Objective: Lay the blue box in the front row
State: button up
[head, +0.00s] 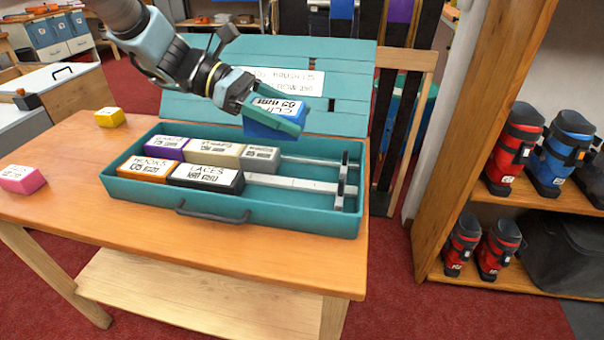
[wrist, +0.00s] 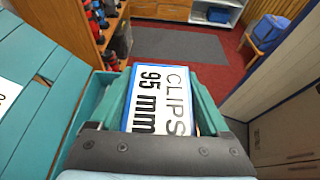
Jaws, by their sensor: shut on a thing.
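The blue box (head: 270,128) has a white label on top; in the wrist view its label (wrist: 158,100) reads "CLIPS 95 mm". My gripper (head: 276,112) is shut on it, with teal fingers along its two sides, and holds it above the back right part of the open teal case (head: 290,219). The front row of the case holds an orange box (head: 143,186) at the left and a black box (head: 207,190) labelled LACES. To the right of the black box is a bare stretch with a pale rail (head: 290,184). The back row holds purple, beige and grey boxes.
The case's teal lid (head: 200,110) stands open behind it. A yellow box (head: 109,117) and a pink box (head: 22,179) lie on the wooden table (head: 150,240). A shelf (head: 510,200) with boots stands at the right. The table's front strip is clear.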

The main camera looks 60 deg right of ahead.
notch_tip(320, 180, down, 14)
jog(key=b, duration=0.6)
jog(key=shift+s+f+b, duration=0.15)
jog(key=shift+f+b, duration=0.05)
jog(key=shift+b, duration=0.2)
jog(key=shift+d+f+b, duration=0.1)
jog(key=shift+f+b, duration=0.6)
jog(key=shift+b, duration=0.1)
jog(key=o, duration=1.3)
jog(key=shift+o, duration=0.2)
jog(key=b+v, duration=0.1)
jog(key=v, duration=0.9)
jog(key=shift+w+r+b, duration=0.2)
jog(key=shift+w+b, duration=0.15)
